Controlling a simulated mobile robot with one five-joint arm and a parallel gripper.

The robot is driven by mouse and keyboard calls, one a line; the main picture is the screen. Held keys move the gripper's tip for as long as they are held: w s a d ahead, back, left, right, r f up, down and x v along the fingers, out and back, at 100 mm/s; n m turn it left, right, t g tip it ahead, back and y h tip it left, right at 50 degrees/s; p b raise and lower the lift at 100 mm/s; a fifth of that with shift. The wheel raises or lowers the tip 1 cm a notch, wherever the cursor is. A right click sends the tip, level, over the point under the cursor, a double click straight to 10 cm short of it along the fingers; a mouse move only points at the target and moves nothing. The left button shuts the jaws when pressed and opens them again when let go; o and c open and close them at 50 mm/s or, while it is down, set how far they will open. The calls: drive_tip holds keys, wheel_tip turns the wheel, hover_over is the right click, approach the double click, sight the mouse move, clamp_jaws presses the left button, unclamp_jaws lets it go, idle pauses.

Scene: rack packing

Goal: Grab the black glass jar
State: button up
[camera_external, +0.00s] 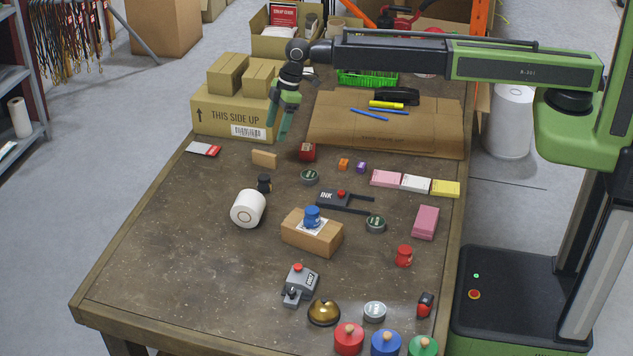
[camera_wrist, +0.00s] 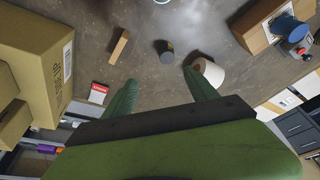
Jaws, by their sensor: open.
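The small black jar (camera_external: 264,184) stands on the brown table just behind a white paper roll (camera_external: 248,208). In the wrist view the black jar (camera_wrist: 166,52) shows beyond the fingertips, between the two fingers in the picture and left of the roll. My gripper (camera_external: 282,122) hangs in the air at the far left part of the table, beside the large carton, with green fingers pointing down. It is behind and above the jar, clear of it. In the wrist view my gripper (camera_wrist: 162,80) is open with nothing between its fingers.
The large carton (camera_external: 235,118), with smaller boxes on it, stands left of my gripper. A tan block (camera_external: 264,159) lies behind the jar. The table left of the jar is bare.

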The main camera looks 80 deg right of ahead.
drive_tip(key=a, duration=0.2)
drive_tip(key=b, duration=1.2)
approach(264, 177)
drive_tip(key=x, duration=0.5)
drive_tip(key=shift+s+d+f, duration=0.1)
drive_tip(key=shift+d+f, duration=0.2)
drive_tip(key=b+x, duration=0.4)
drive_tip(key=x, duration=0.1)
drive_tip(key=shift+a+f+b, duration=0.2)
drive_tip(key=shift+a+b, duration=0.05)
drive_tip(key=shift+b, duration=0.15)
drive_tip(key=shift+r, duration=0.2)
clamp_jaws()
